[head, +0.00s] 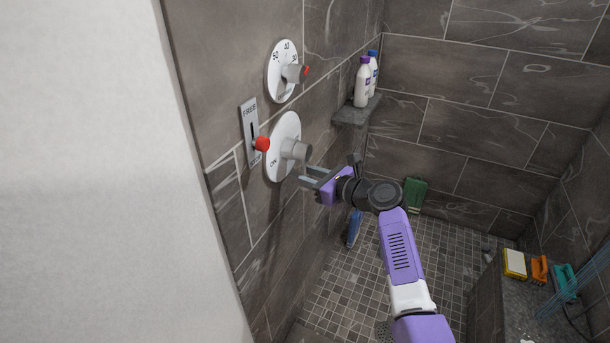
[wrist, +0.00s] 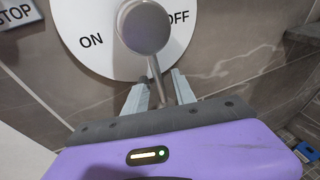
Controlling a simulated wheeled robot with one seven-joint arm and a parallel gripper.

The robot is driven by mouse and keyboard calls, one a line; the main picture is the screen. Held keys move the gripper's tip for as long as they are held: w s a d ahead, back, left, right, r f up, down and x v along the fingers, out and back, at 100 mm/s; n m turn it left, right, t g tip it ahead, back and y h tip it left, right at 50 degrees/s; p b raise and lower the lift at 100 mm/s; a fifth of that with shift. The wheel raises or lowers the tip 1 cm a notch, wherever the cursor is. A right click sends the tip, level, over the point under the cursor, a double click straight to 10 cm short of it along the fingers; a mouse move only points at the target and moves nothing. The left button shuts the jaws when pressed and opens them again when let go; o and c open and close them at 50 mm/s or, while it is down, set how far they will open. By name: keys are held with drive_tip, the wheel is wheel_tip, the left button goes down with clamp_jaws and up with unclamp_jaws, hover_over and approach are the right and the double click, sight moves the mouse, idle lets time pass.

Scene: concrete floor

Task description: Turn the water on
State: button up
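The water control is a round white dial (head: 279,164) with a grey knob (head: 297,150) on the tiled left wall. In the wrist view the dial (wrist: 75,28) reads ON at left and OFF at right, and the knob (wrist: 146,27) has a thin lever (wrist: 157,78) pointing down, slightly right. My gripper (head: 304,177) is just below the knob in the head view. In the wrist view my gripper (wrist: 160,92) is open, its two fingers apart on either side of the lever, with gaps visible. Contact cannot be told.
Above is a numbered dial (head: 276,83) with a red-buttoned knob. A slotted TIMER plate (head: 249,120) with a red-ended lever (head: 262,143) sits close left. Bottles (head: 362,84) stand on a corner shelf (head: 354,113). A bench (head: 505,300) at right holds brushes and a sponge.

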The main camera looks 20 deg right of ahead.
drive_tip(key=v, duration=0.7)
drive_tip(key=shift+s+d, duration=0.2)
drive_tip(key=shift+s, duration=0.05)
